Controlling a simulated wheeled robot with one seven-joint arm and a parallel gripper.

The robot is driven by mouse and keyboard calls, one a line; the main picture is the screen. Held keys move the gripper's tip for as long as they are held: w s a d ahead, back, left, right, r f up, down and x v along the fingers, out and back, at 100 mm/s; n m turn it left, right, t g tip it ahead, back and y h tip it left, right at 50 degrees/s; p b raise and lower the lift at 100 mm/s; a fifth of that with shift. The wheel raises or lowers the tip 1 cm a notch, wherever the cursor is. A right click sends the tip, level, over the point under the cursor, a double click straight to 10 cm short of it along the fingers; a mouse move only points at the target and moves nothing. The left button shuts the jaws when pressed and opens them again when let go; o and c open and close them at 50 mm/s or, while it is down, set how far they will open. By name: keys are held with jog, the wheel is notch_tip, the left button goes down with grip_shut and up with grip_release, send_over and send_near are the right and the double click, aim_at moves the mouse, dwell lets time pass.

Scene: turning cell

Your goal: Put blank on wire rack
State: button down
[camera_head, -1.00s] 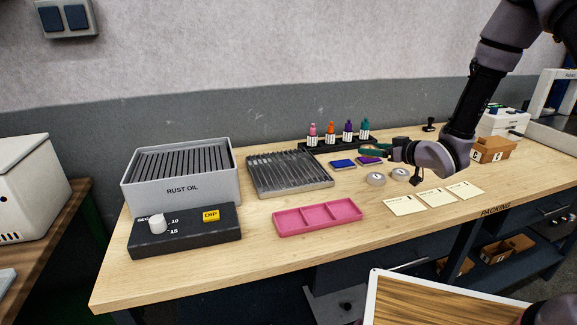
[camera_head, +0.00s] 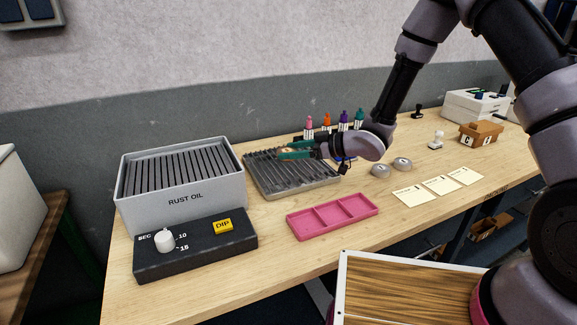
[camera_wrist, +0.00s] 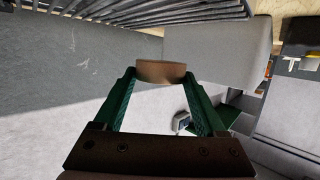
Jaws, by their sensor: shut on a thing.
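The blank is a short brown, coppery disc (camera_wrist: 162,72) held between the green fingertips of my gripper (camera_wrist: 160,80) in the wrist view. In the head view my gripper (camera_head: 286,151) reaches left over the wire rack, and the blank shows only as a small tan spot between the fingers. The wire rack (camera_head: 300,187) is a grey metal tray with thin parallel bars, lying on the bench right of the rust oil tank. The blank appears above the back part of the rack; I cannot tell the gap below it. My arm and gripper hide some of the rack's back right.
The rust oil tank (camera_head: 185,200) with a slatted top stands left of the rack, behind a black dip timer box (camera_head: 195,250). A pink three-part tray (camera_head: 332,216) lies in front. Marker bottles (camera_head: 326,121) stand behind my gripper. Two round tins (camera_head: 380,171) lie to the right.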

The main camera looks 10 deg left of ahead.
aim_at(292, 174)
jog(key=shift+f, duration=2.8)
jog(key=shift+f, duration=0.15)
grip_release()
